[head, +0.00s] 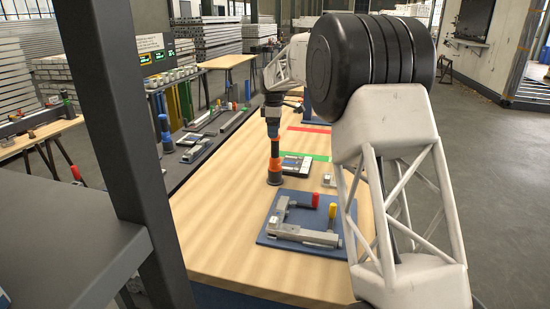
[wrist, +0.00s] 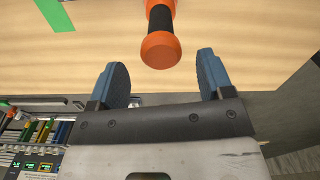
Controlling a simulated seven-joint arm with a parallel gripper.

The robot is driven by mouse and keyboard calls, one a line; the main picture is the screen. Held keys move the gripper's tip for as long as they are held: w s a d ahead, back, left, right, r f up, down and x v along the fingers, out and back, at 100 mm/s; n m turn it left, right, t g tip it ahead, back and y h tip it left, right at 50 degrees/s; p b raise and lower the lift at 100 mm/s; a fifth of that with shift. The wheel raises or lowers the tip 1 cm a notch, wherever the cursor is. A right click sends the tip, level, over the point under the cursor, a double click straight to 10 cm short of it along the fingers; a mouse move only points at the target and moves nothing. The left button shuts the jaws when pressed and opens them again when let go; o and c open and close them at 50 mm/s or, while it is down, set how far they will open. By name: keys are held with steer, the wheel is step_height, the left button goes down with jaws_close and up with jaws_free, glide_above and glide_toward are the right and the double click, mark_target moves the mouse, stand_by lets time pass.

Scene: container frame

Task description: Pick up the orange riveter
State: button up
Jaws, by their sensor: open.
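The orange riveter (head: 274,164) stands upright on the wooden table in the head view, with a dark round foot and orange and dark parts above. In the wrist view the riveter (wrist: 161,48) shows as an orange end and a dark grip. My gripper (wrist: 161,60) is open, with one blue finger on each side of the riveter's orange end. There is a visible gap to both fingers, and I cannot tell how deep it sits between them. In the head view my gripper is small and dark beside the riveter's upper part, its fingers unclear.
A blue board (head: 292,246) with a metal frame and red and yellow handles lies in front of the riveter. A dark device (head: 297,165) lies just right of it, near a green stripe (head: 318,157). My arm covers the table's right side. The front left tabletop is clear.

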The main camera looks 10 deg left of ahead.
mark_target(274, 141)
steer(key=shift+f, duration=0.1)
steer(key=shift+d+f, duration=0.1)
steer(key=shift+f, duration=2.45)
steer(key=shift+c, duration=0.3)
steer(key=c, duration=1)
